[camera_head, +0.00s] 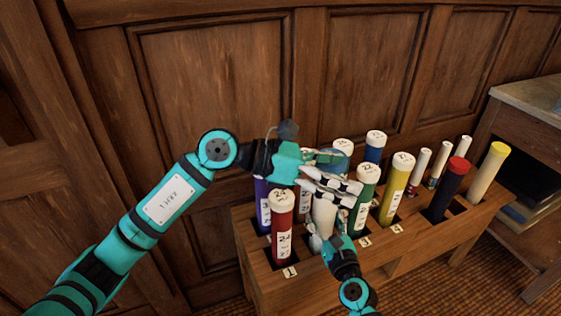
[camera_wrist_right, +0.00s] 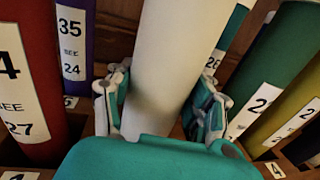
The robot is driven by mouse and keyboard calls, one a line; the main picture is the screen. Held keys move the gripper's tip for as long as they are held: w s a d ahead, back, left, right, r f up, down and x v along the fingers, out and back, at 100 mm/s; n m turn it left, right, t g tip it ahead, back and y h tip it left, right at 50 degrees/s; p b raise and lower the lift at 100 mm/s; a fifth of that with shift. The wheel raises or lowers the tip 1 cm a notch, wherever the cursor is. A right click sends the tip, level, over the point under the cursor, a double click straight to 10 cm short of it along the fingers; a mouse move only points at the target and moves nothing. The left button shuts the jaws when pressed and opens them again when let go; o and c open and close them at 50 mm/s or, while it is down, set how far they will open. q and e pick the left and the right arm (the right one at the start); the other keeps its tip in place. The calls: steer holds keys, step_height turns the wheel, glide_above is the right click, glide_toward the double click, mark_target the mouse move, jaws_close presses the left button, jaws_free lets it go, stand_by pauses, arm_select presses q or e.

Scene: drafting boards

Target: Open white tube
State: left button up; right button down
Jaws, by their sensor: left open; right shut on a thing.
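The white tube (camera_head: 323,214) stands upright in the front row of the wooden rack. In the right wrist view the white tube (camera_wrist_right: 182,65) rises between the two fingers of my right gripper (camera_wrist_right: 160,106), which is shut on its lower part. In the head view my right gripper (camera_head: 329,243) reaches it from the front, low down. My left gripper (camera_head: 325,172) is open at the tube's upper end, its fingers spread sideways there. They hide the top of the tube and any cap; I cannot tell whether they touch it.
The wooden rack (camera_head: 400,264) holds several other tubes. A red tube (camera_head: 281,228) stands close on the left, a green tube (camera_head: 362,198) close on the right, a yellow one (camera_head: 394,190) beyond. Panelled wall (camera_head: 220,80) stands behind, a cabinet (camera_head: 532,135) at right.

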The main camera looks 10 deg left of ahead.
mark_target(333, 150)
arm_select(q)
steer(key=a+n+t, duration=0.1)
steer(key=a+t, duration=0.1)
steer(key=a, duration=0.1)
steer(key=w+a+n+t+y, duration=0.1)
steer(key=a, duration=0.3)
steer(key=w+a+f+t, duration=0.1)
steer(key=a+t, duration=0.1)
steer(key=a, duration=0.1)
steer(key=shift+w+a+n+t, duration=0.15)
steer(key=shift+a+n+t, duration=0.15)
steer(key=shift+n, duration=0.1)
steer(key=shift+w+a+f+y, duration=0.1)
steer(key=shift+w+a+y, duration=0.1)
steer(key=shift+y, duration=0.1)
steer(key=shift+w+d+f, duration=0.1)
steer(key=shift+w+d, duration=0.05)
steer(key=shift+w, duration=0.05)
steer(key=x, duration=1.1)
steer(key=shift+w+d, duration=0.1)
steer(key=shift+w, duration=0.05)
steer(key=c, duration=1.4)
steer(key=shift+c, duration=0.2)
steer(key=shift+r, duration=1.05)
